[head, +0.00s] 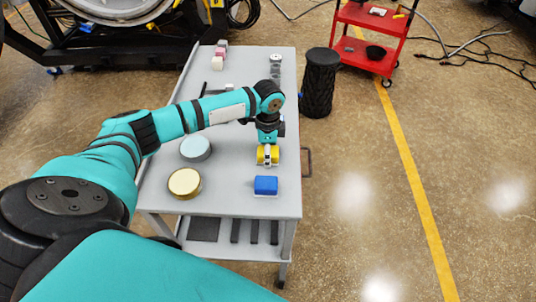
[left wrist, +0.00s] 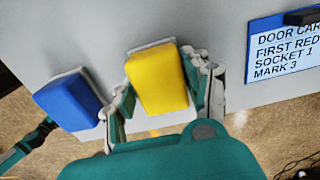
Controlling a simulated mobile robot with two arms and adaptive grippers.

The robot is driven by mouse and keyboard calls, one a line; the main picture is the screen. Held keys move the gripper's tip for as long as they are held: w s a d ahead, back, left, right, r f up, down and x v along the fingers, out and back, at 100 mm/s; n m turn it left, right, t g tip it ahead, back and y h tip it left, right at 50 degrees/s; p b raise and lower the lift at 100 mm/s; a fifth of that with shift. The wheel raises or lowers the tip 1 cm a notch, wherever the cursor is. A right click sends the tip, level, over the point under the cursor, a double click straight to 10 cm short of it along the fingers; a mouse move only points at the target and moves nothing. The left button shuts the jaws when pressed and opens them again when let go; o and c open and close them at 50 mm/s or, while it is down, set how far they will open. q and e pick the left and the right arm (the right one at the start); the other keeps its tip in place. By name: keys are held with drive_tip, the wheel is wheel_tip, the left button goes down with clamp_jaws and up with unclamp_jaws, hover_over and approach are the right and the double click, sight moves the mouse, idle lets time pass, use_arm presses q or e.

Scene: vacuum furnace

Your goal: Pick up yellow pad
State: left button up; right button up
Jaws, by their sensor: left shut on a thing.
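The yellow pad (left wrist: 157,78) is a small block with a pale base. It lies between the two fingers of my left gripper (left wrist: 160,100) in the left wrist view, one finger against each side. In the head view the yellow pad (head: 262,155) is partly hidden under my left gripper (head: 267,154), near the right side of the grey table (head: 225,190). The gripper points down and is shut on the pad. I cannot tell whether the pad touches the table.
A blue pad (head: 266,185) sits just nearer than the yellow one. Two round tins, pale blue (head: 195,148) and cream (head: 185,183), stand to the left. A label card (left wrist: 285,48) lies beyond. A black ribbed bin (head: 319,83) and red cart (head: 372,30) stand right of the table.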

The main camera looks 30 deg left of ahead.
use_arm(q)
drive_tip(key=shift+r, duration=0.1)
drive_tip(key=shift+c, duration=0.8)
drive_tip(key=shift+r, duration=0.4)
wheel_tip(320, 180, up, 2)
drive_tip(key=shift+w+r+b, duration=0.1)
drive_tip(key=shift+b, duration=0.4)
drive_tip(key=s+a+b, duration=0.1)
drive_tip(key=s+a, duration=0.2)
drive_tip(key=s, duration=0.1)
drive_tip(key=s+a+r+b, duration=0.1)
drive_tip(key=s+a, duration=0.2)
drive_tip(key=s, duration=0.2)
drive_tip(key=s+a+r+b, duration=0.1)
drive_tip(key=s+a, duration=0.1)
drive_tip(key=s, duration=0.2)
drive_tip(key=shift+s+a, duration=0.25)
drive_tip(key=shift+a, duration=0.15)
drive_tip(key=shift+c, duration=0.8)
